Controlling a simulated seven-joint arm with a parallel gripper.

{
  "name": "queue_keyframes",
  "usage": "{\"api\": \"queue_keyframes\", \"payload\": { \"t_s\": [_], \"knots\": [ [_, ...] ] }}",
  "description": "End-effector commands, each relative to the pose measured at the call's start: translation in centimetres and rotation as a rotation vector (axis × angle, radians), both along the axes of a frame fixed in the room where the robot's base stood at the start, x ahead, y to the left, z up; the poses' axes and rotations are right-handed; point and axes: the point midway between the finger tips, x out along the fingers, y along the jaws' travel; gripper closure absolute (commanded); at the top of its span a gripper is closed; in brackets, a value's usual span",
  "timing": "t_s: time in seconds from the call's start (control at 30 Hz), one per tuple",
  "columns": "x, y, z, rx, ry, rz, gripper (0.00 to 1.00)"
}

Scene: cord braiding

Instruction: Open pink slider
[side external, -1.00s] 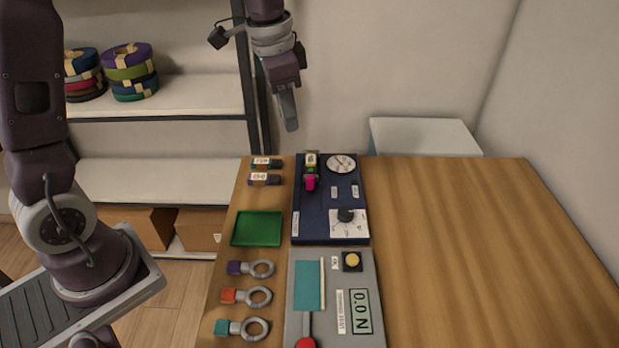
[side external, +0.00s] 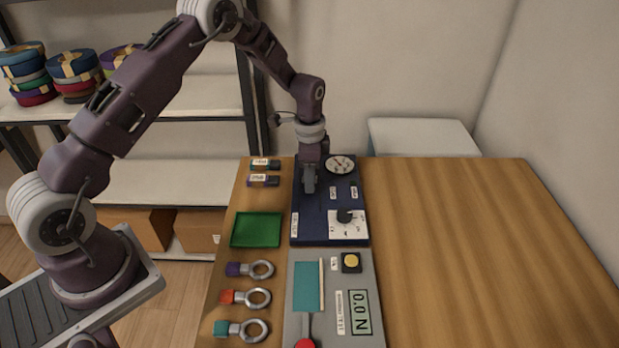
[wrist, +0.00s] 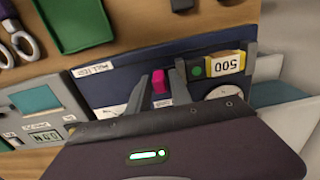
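The pink slider (wrist: 159,80) is a small bright block on the dark blue panel (wrist: 113,88). I cannot tell whether either finger touches anything. In the side view my gripper (side external: 309,187) points down over the upper left of the panel and hides the pink slider.
A round dial (side external: 340,165) is close to the right of my gripper. A black knob (side external: 345,216) is lower on the panel. A green tray (side external: 257,230) and two small labelled pieces (side external: 264,181) lie to the left. The wooden table's right side (side external: 470,240) is clear.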

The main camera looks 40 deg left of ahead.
Motion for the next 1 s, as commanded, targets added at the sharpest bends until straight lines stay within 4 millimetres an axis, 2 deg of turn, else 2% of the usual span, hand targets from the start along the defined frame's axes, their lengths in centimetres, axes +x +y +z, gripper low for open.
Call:
{"api": "queue_keyframes", "payload": {
  "t_s": [0.07, 0.2, 1.0],
  "knots": [
    [-0.01, 0.01, 0.02, 0.0, 0.0, 0.0, 0.75],
    [-0.01, 0.01, 0.04, 0.0, 0.0, 0.001, 1.0],
    [0.01, 0.04, 0.11, 0.001, -0.001, 0.001, 1.0]
  ]
}}
